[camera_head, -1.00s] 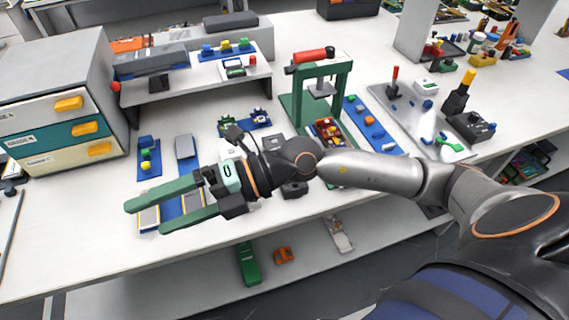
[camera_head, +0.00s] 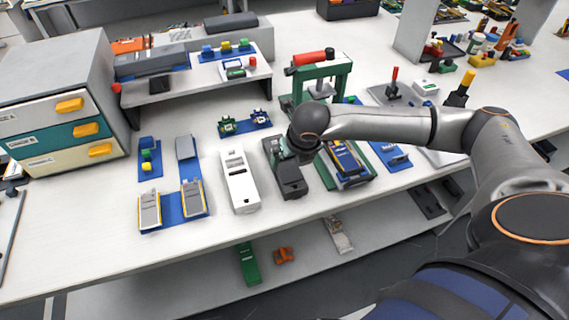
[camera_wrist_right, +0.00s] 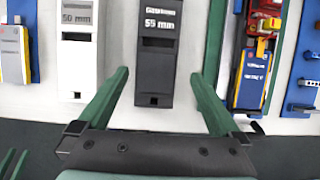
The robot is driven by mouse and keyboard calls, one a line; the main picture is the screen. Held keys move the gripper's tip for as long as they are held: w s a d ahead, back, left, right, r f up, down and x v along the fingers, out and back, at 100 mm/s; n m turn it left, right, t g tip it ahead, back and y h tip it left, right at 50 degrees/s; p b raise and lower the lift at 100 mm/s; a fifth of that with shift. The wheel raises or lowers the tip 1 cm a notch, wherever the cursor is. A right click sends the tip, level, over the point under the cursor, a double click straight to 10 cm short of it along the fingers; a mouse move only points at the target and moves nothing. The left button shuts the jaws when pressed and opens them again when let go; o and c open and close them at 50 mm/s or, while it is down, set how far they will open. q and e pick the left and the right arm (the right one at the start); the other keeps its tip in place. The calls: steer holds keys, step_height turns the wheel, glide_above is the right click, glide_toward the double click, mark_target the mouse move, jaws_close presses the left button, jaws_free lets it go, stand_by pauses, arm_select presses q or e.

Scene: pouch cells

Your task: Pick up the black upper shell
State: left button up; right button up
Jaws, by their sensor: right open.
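The black upper shell (camera_head: 290,181) lies on the white table in the head view, right of a white shell (camera_head: 239,180). In the right wrist view the black shell (camera_wrist_right: 157,58) is marked 55 mm and lies lengthwise between the green fingers of my right gripper (camera_wrist_right: 160,72). The fingers are open, one on each side, with a gap to the shell. My right wrist hides part of the shell's far end in the head view. My left gripper is not seen in the head view.
The white shell, marked 50 mm, lies close on the left in the right wrist view (camera_wrist_right: 77,45). A blue plate (camera_head: 187,207) with two grey-and-yellow pieces lies further left. A blue-and-yellow device (camera_head: 347,160) sits close on the right, below the green press (camera_head: 340,70).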

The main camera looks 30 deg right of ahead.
mark_target(288, 168)
steer(key=shift+a+p+x, duration=0.15)
steer(key=shift+p+x, duration=0.1)
steer(key=shift+x, duration=1.3)
steer(key=shift+a+p+x, duration=0.15)
steer(key=shift+p+x, duration=0.05)
steer(key=shift+x, duration=1.3)
steer(key=c, duration=1.2)
